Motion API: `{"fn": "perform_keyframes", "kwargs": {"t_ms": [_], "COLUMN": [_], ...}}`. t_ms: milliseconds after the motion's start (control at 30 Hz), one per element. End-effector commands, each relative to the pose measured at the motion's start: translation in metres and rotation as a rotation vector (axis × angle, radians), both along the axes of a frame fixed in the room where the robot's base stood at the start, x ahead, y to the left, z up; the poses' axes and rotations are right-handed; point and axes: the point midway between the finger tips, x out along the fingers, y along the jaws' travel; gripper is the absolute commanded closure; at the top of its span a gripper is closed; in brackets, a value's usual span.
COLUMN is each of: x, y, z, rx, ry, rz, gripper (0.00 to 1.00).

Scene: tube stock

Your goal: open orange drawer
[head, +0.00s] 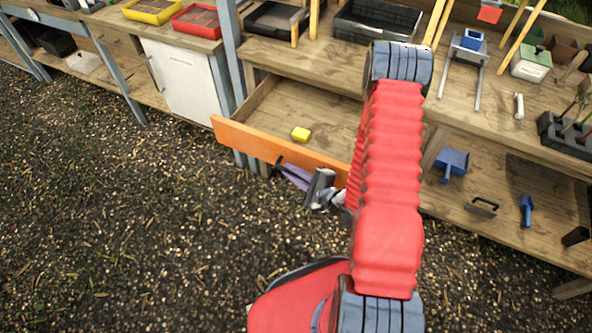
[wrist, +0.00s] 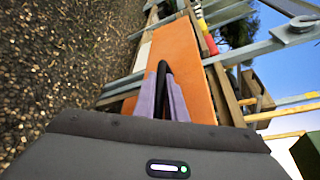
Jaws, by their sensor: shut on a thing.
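The orange drawer (head: 245,138) stands pulled out from under the bench, with its wooden inside showing. A yellow block (head: 301,134) lies in it. In the wrist view the orange front (wrist: 176,52) fills the middle, with a black handle (wrist: 162,72) on it. My gripper (head: 283,168) is at the drawer front, its purple fingers reaching to the handle. In the wrist view my gripper (wrist: 161,92) is shut on the black handle, one finger on each side. My red arm hides the right end of the drawer.
The bench top (head: 285,52) carries trays, pots and tools. A white cabinet door (head: 183,82) is left of the drawer. The lower shelf (head: 500,217) at the right holds a blue dustpan (head: 452,162) and a blue trowel (head: 527,210). The gravel ground in front is clear.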

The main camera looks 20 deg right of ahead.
Motion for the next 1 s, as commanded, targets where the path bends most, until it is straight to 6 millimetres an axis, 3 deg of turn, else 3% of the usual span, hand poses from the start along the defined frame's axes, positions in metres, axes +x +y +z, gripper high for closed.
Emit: {"fn": "perform_keyframes", "kwargs": {"t_ms": [333,367,633,1000], "x": [-0.0023,-0.0023,-0.0007,-0.0029], "y": [0.0027,0.0030,0.0049,0.0038], "z": [-0.0046,-0.0046,-0.0024,-0.0004], "rx": [0.002,0.002,0.001,0.000], "ry": [0.016,0.016,0.009,0.004], "rz": [-0.001,-0.001,0.005,0.008], "gripper": [1.00,0.88,0.71,0.71]}}
